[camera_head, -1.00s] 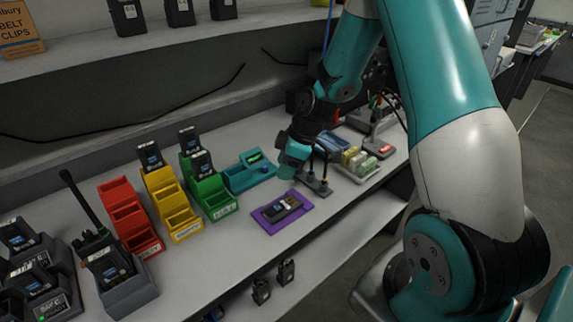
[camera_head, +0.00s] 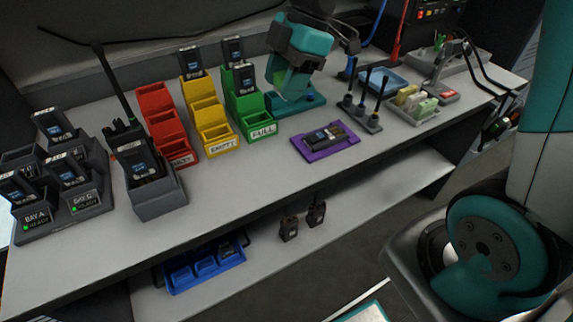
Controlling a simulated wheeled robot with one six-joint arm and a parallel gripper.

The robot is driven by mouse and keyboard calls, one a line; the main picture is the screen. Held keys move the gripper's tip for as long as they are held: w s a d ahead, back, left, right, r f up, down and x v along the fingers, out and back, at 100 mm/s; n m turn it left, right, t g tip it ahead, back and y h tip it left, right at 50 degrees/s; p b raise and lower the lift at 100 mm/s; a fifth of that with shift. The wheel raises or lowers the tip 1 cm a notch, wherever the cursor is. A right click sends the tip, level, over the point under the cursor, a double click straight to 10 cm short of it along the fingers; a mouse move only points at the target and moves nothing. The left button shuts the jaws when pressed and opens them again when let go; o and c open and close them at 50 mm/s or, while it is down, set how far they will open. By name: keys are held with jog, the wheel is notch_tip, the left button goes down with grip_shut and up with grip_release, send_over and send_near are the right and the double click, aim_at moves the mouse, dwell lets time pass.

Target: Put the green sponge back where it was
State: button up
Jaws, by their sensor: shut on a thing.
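My gripper (camera_head: 289,92) points down over the teal tray (camera_head: 312,104), behind the purple mat. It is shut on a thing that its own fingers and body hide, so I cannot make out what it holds. I cannot tell whether the held thing touches the tray. A pale green block (camera_head: 426,107) lies beside a yellow block (camera_head: 406,95) in a light tray (camera_head: 418,118) at the right. I cannot tell whether this block is the green sponge.
Green (camera_head: 257,127), yellow (camera_head: 219,144) and red bins (camera_head: 178,154) stand left of my gripper. A purple mat (camera_head: 328,151) with a dark device (camera_head: 326,136) lies in front. Upright black antennas (camera_head: 364,105) stand to the right.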

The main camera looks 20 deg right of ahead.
aim_at(281, 167)
notch_tip(281, 167, down, 18)
jog(key=shift+f+b, duration=0.2)
jog(key=shift+b, duration=0.45)
jog(key=shift+f, duration=0.2)
jog(key=o, duration=1)
jog(key=shift+c, duration=0.2)
jog(key=shift+r, duration=0.15)
jog(key=v, duration=1.1)
jog(key=s+a+r+m, duration=0.4)
jog(key=s+m, duration=0.2)
jog(key=s, duration=0.3)
jog(key=s+a+r+m, duration=0.5)
jog(key=s, duration=0.4)
jog(key=shift+s+r+m, duration=0.3)
jog(key=shift+m, duration=0.1)
